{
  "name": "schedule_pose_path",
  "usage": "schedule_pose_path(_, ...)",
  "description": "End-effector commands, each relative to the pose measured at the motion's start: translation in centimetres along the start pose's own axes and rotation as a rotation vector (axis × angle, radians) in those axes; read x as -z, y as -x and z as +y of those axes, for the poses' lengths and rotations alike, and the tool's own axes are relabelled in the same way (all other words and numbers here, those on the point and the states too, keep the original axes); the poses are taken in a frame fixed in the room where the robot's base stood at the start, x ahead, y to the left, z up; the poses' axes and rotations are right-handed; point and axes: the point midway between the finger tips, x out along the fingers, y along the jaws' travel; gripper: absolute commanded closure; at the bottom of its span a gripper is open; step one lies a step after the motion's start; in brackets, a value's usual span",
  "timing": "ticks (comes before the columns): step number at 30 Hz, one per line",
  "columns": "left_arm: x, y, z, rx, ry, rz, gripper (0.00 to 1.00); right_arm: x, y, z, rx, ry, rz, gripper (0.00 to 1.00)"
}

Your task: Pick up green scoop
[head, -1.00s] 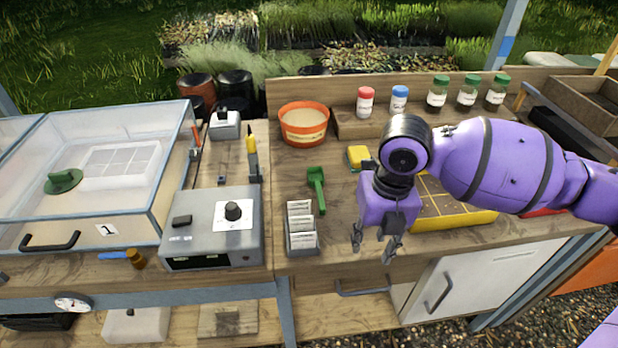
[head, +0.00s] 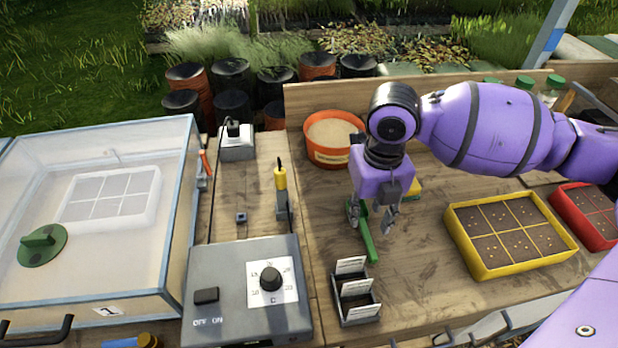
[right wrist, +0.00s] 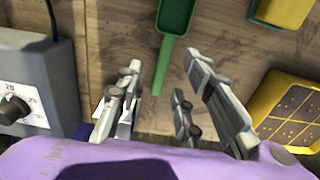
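The green scoop (head: 366,243) lies on the wooden bench, partly hidden behind my right gripper in the head view. In the right wrist view, the scoop (right wrist: 160,68) has its wide bowl at the top edge and its thin handle pointing down between the fingers. My right gripper (head: 371,218) is open above the scoop, its fingers on either side of the handle and apart from it. It also shows in the right wrist view (right wrist: 161,84), empty. My left gripper is not in view.
A grey rack with white cards (head: 354,311) stands just in front of the scoop. A grey control box (head: 228,300) is to the left. An orange tub (head: 322,157) stands behind, and a yellow seed tray (head: 487,270) is at right. Bare bench lies between rack and tray.

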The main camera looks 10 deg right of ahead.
Motion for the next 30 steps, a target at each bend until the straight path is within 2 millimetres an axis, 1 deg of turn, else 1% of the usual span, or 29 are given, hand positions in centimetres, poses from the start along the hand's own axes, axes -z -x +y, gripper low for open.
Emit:
schedule_pose_path(1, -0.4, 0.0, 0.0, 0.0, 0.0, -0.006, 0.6, 0.1, -0.8, 0.0, 0.0, -0.001, 0.005, 0.66)
schedule_pose_path(3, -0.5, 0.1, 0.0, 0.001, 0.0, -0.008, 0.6, 0.1, -1.5, -0.2, 0.0, -0.001, 0.004, 0.66)
schedule_pose_path(9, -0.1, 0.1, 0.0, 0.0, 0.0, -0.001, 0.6, 0.1, -4.5, -0.6, -0.001, -0.001, 0.005, 0.66)
schedule_pose_path(12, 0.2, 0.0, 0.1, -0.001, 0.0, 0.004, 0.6, 0.1, -5.6, -0.6, -0.001, -0.001, 0.002, 0.66)
schedule_pose_path(15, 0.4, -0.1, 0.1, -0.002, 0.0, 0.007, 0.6, 0.0, -6.0, -0.6, 0.0, 0.0, 0.0, 0.66)
schedule_pose_path(20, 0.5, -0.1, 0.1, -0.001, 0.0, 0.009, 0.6, 0.0, -6.0, -0.6, 0.0, 0.001, -0.001, 0.66)
schedule_pose_path(21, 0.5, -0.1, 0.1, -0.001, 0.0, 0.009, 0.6, 0.0, -6.0, -0.6, 0.0, 0.001, -0.001, 0.67)
schedule_pose_path(22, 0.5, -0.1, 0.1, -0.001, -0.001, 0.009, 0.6, 0.0, -6.0, -0.6, 0.0, 0.0, -0.001, 0.71)
schedule_pose_path(28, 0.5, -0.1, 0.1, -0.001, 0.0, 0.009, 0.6, 0.0, -6.0, -0.6, 0.0, 0.0, 0.0, 0.97)
schedule_pose_path(29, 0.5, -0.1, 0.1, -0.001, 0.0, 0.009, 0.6, 0.0, -6.0, -0.6, 0.0, 0.0, 0.0, 1.0)
schedule_pose_path(30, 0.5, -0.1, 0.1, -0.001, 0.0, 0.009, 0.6, 0.0, -6.0, -0.6, 0.0, 0.0, 0.0, 1.0)
